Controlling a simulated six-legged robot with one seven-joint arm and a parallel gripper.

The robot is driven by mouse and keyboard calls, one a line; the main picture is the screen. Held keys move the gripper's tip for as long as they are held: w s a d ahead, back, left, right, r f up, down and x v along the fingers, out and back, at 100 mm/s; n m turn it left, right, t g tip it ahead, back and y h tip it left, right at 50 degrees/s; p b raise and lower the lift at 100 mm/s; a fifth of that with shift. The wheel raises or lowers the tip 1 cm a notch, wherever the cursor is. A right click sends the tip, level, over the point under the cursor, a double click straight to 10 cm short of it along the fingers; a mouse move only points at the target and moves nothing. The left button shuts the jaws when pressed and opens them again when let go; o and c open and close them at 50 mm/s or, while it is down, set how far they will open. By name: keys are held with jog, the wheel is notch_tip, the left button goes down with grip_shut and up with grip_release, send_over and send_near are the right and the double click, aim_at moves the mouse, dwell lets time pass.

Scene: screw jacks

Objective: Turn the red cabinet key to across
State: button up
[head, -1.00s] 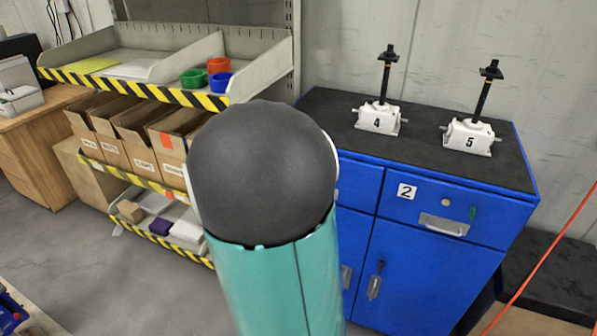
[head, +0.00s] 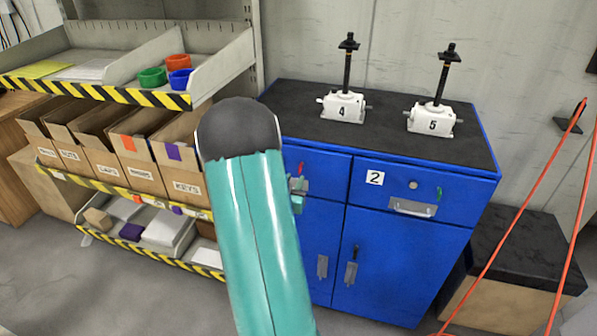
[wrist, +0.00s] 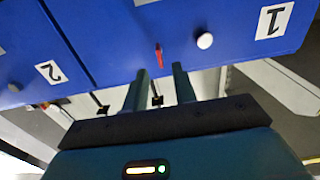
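The red key (head: 301,168) sticks out of the left drawer front of the blue cabinet, just above my gripper in the head view. In the wrist view, which is roughly upside down, the red key (wrist: 158,55) looks thin and upright. It stands beside a white round knob (wrist: 205,41) and the label 1 (wrist: 272,20). My gripper (wrist: 160,69) is open, its two teal fingers parallel with a gap between them. The key lies just beyond the fingertips, roughly in line with the gap; I see no contact. In the head view my arm hides much of the gripper.
The blue cabinet (head: 405,245) carries two white screw jacks, number 4 (head: 343,107) and number 5 (head: 431,119). Its right drawer, label 2 (head: 374,178), has a green key (head: 438,193) and a handle (head: 412,208). A shelf rack (head: 125,95) with boxes stands left.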

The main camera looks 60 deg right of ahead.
aim_at(299, 170)
jog(key=d, duration=0.3)
jog(key=w+d, duration=0.1)
jog(key=d, duration=0.1)
jog(key=shift+d, duration=0.2)
grip_shut()
